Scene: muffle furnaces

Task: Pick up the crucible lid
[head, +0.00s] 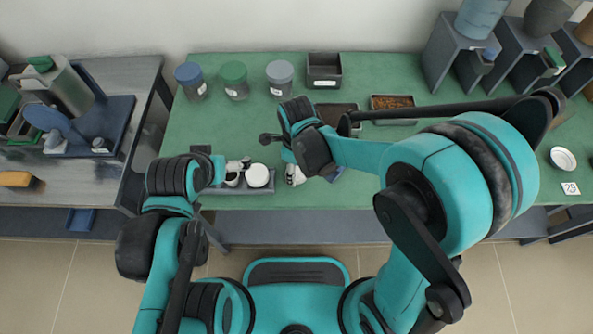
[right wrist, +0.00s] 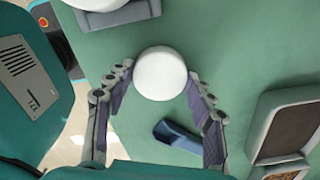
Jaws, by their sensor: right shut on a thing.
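The crucible lid (right wrist: 160,73) is a white, smooth round piece. In the right wrist view it sits between the two fingertips of my right gripper (right wrist: 161,82), which is shut on it. In the head view my right gripper (head: 295,175) is over the front part of the green table, right of a small grey tray (head: 232,191); I cannot make out the lid apart from the pale fingers there. A white round piece (head: 258,176) stands on that tray. My left gripper (head: 236,172) is beside it on the left; its finger opening is too small to tell.
A blue scoop-like piece (right wrist: 178,137) lies on the table (head: 225,125) near my right gripper. Lidded jars (head: 234,80) and dark bins (head: 324,70) stand at the back. Furnaces (head: 458,55) are at the right back, a metal side table (head: 120,75) at left.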

